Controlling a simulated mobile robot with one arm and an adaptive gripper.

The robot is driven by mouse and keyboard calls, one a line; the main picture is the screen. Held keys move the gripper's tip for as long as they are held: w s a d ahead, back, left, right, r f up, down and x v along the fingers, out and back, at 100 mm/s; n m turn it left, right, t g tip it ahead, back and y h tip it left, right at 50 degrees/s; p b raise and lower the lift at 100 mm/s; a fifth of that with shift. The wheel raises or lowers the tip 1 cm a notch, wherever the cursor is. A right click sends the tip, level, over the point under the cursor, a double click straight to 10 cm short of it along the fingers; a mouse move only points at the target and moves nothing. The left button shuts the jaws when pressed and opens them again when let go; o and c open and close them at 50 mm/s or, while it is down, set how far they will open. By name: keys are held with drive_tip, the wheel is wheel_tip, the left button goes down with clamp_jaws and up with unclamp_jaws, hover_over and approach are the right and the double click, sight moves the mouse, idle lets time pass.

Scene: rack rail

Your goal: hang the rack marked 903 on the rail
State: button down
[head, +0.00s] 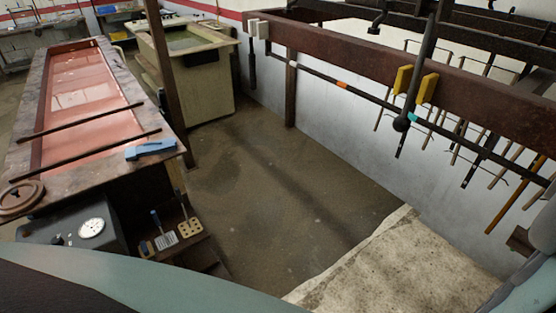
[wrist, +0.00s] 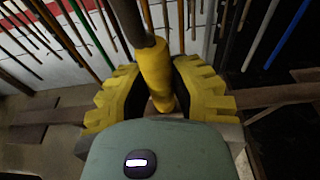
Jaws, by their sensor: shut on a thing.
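In the wrist view, my gripper (wrist: 161,92) has yellow ridged fingers closed from both sides on a yellow-sleeved bar (wrist: 154,62) that runs up and away as a dark rod. I cannot see the number 903 on it, nor the rest of what hangs from it. In the head view, a thin dark rail (head: 376,100) with an orange band and a teal band runs below a brown beam (head: 335,47). Several thin rods (head: 456,140) hang near the wall at the right; no marks are readable.
The floor (head: 270,170) between is clear.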

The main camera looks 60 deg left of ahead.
drive_tip(key=shift+f+b, duration=0.25)
drive_tip(key=shift+b, duration=0.2)
idle(0.4)
drive_tip(key=c, duration=0.8)
unclamp_jaws()
drive_tip(key=shift+c, duration=0.2)
